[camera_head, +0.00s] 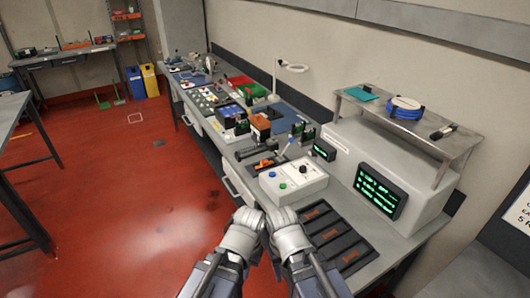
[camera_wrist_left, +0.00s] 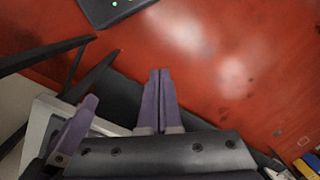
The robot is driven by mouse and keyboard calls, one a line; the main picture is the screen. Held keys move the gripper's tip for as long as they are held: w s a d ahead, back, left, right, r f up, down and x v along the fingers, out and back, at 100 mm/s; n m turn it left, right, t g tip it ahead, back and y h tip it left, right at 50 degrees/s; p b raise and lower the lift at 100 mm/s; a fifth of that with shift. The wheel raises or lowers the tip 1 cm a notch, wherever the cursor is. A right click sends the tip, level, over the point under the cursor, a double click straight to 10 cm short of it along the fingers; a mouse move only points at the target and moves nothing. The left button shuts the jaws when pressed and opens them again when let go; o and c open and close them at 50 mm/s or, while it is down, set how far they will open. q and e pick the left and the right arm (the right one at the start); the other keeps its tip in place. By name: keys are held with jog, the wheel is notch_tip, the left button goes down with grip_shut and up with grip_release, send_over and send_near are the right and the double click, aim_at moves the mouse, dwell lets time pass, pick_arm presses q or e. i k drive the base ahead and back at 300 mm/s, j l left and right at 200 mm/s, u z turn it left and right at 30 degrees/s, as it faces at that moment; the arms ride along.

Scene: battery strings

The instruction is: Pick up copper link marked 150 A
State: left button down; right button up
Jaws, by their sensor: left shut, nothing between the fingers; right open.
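Copper-coloured strips (camera_head: 332,234) lie in the slots of a black tray (camera_head: 350,238) at the near right end of the bench. They are likely the copper links, but their markings are too small to read, so I cannot tell which is 150 A. My left gripper (camera_head: 246,219) is in front of the bench, left of the tray. In the left wrist view its purple fingers (camera_wrist_left: 160,75) are shut together, with nothing between them. My right gripper (camera_head: 284,220) is beside it, close to the tray's left side, and is open. Neither gripper is touching a strip.
A white control box (camera_head: 293,181) with coloured buttons stands just behind the tray. A grey unit with green displays (camera_head: 380,192) rises at right, under a metal shelf (camera_head: 400,125). The bench behind is crowded. Red floor (camera_head: 130,210) is clear at left.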

aim_at(264, 163)
jog(key=i, duration=0.15)
jog(key=i+j+z, duration=0.3)
jog(key=j, duration=0.4)
jog(key=i+j+z, duration=0.35)
jog(key=j, duration=0.4)
jog(key=i+j+z, duration=0.15)
jog(key=j, duration=0.3)
jog(key=i, duration=0.1)
